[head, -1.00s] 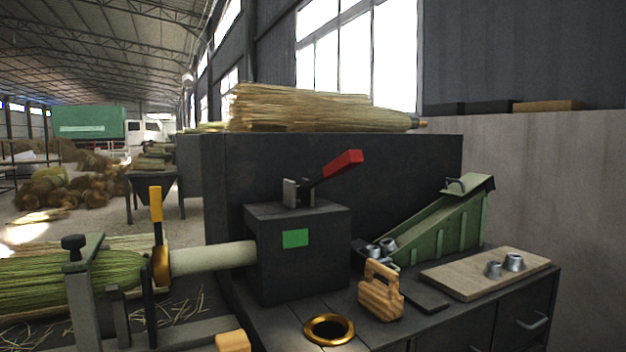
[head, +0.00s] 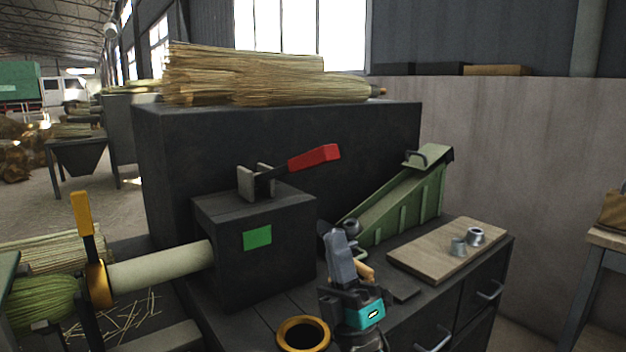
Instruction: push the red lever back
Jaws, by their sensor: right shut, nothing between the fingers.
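The red lever (head: 314,157) stands on top of the dark box (head: 262,246) with a green square on its front. Its dark shaft sits in a grey bracket (head: 256,181), and the red handle tilts up to the right. My right gripper (head: 340,240) is in front of the bench, below and slightly right of the lever, pointing up. Its fingers are together with nothing between them, and it is clear of the lever. It partly hides a wooden-handled item (head: 366,271). My left gripper is not in view.
A brass ring (head: 303,335) is at the front. A straw bundle (head: 245,78) lies on the cabinet behind. A yellow-handled clamp (head: 84,225) is at left.

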